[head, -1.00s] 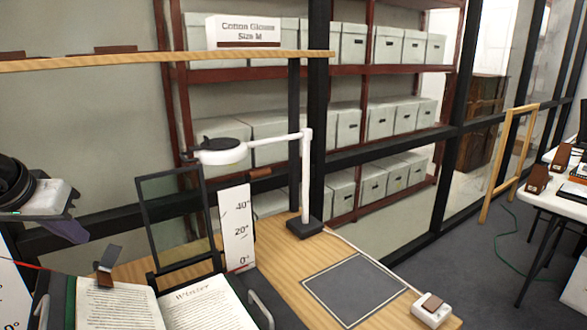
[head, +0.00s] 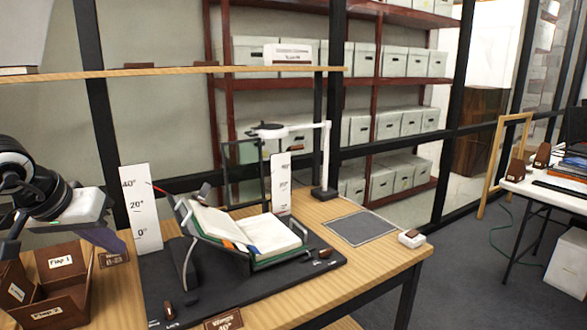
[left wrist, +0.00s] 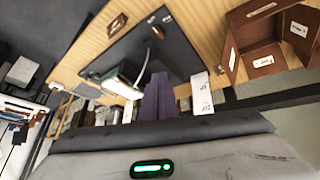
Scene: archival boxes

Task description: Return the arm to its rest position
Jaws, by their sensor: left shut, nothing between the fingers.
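My left arm comes in at the left edge of the head view, with its black wrist and pale gripper body. My left gripper (head: 113,243) has purple fingers that are together and empty, above the left part of the wooden table (head: 380,258). The fingers also show in the left wrist view (left wrist: 158,82), pointing over the table. The gripper is apart from the open book (head: 245,228), which rests on a cradle on a black base (head: 215,285). My right gripper does not show.
Brown boxes (head: 55,285) stand on the table just below the left gripper. A white angle scale (head: 140,208) stands close to its right. A lamp (head: 325,160) stands behind the book, and a wooden shelf (head: 180,71) crosses above.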

